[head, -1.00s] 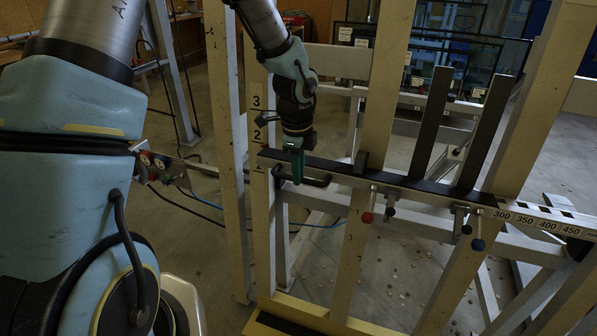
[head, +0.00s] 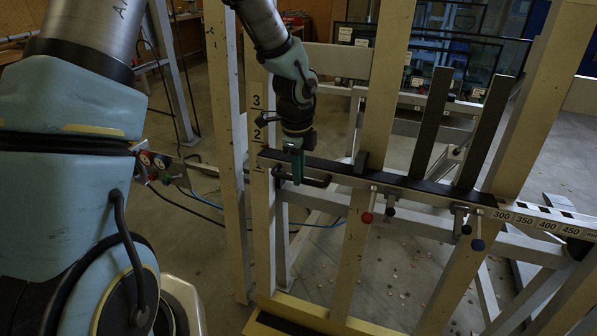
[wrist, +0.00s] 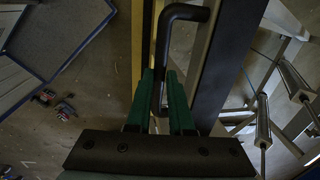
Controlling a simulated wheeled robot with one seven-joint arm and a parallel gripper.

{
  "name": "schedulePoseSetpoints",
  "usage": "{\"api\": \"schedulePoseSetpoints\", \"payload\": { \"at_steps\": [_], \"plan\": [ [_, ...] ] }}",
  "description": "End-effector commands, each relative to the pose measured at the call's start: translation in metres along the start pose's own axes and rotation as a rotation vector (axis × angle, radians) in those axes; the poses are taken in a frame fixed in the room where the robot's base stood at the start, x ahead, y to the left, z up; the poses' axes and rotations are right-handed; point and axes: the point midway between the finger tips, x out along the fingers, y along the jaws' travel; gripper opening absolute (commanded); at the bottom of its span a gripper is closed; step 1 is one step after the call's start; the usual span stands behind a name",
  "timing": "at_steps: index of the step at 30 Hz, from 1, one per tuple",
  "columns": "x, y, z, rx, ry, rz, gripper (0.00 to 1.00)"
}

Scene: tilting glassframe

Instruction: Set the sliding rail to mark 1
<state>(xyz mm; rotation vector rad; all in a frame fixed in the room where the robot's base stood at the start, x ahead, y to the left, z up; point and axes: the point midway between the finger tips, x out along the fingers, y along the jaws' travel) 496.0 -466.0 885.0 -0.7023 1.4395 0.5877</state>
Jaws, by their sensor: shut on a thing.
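The sliding rail (head: 425,189) is a long horizontal bar with a dark top, running across the upright frame posts. Its left end lies beside the post with the printed marks (head: 257,133); 3 and 2 are readable above the rail, and the lowest mark sits by the rail end, partly hidden. A black bent handle (head: 318,183) sticks out from the rail's left part. My gripper (head: 297,168) has green fingers and points down at this handle. In the wrist view the handle (wrist: 181,13) passes between the fingers (wrist: 161,95), which are shut on it.
A scale strip (head: 540,221) lies at the right. A wooden post (head: 225,150) stands close left of my gripper.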

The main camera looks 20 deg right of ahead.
Motion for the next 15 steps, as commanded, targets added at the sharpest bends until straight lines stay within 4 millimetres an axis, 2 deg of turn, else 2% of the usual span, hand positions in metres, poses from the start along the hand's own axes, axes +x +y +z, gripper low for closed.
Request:
{"api": "schedulePoseSetpoints", "payload": {
  "at_steps": [9, 12, 15],
  "plan": [
    [0.070, 0.015, 0.001, 0.000, -0.001, 0.010, 0.00],
    [0.086, 0.019, 0.001, 0.001, -0.001, 0.009, 0.00],
    [0.091, 0.020, 0.001, -0.001, -0.001, 0.008, 0.00]
  ]
}}
